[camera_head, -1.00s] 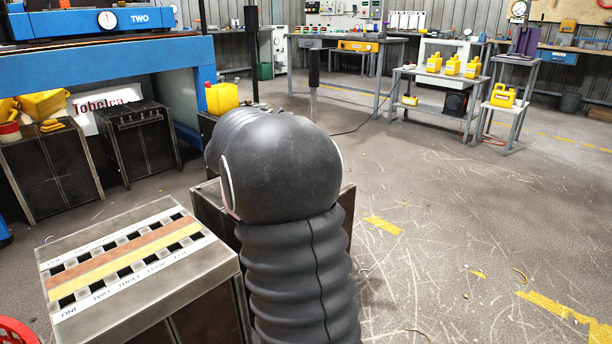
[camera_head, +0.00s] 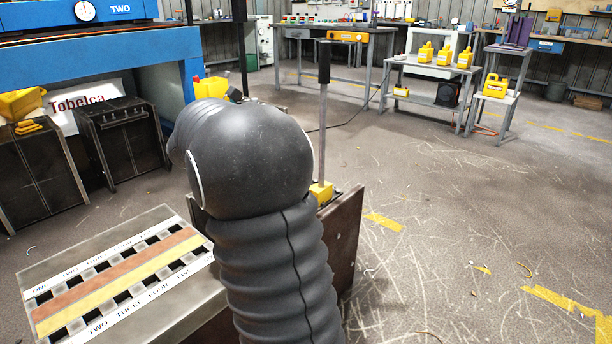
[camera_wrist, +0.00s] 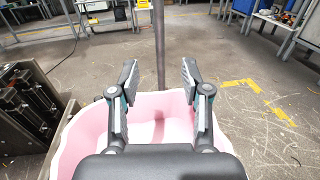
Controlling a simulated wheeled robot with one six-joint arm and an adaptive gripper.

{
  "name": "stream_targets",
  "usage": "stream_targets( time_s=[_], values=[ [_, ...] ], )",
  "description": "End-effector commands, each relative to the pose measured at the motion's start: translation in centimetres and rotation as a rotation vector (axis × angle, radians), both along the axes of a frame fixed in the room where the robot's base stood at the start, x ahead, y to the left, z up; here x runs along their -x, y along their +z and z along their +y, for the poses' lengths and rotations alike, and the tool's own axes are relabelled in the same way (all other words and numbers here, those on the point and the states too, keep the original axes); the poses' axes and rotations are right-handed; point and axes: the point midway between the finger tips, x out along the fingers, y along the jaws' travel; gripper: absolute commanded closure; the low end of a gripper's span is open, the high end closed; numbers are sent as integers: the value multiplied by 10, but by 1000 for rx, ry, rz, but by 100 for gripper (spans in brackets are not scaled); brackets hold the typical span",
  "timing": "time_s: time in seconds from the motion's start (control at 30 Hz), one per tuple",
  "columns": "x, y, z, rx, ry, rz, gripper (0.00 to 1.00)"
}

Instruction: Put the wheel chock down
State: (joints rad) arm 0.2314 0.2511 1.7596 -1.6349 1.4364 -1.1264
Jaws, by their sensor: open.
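The wheel chock (camera_head: 321,191) is a yellow block at the foot of an upright grey pole with a black grip at its top. The pole (camera_wrist: 159,40) also shows in the wrist view, upright and lined up with the gap between my fingers; the block is out of sight there. My gripper (camera_wrist: 158,75) is open, its two fingers standing apart, with neither seen touching the pole. In the head view my arm hides the gripper.
A slotted, striped, numbered table (camera_head: 60,265) stands at the front left. Dark cabinets (camera_head: 122,148) and a blue press (camera_head: 165,50) stand at the left. A bench (camera_head: 425,68) with yellow jerry cans (camera_head: 425,54) is at the back.

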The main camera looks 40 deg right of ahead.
Motion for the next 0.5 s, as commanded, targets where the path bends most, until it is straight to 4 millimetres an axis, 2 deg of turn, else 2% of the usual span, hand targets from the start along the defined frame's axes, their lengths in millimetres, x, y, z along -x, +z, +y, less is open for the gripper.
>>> stream_targets(
  time_s=[0.17, 0.5],
  values=[
    [1, -1, -18, -1, 2, 0, 53],
    [3, 0, -72, 0, 7, 0, 53]
  ],
)
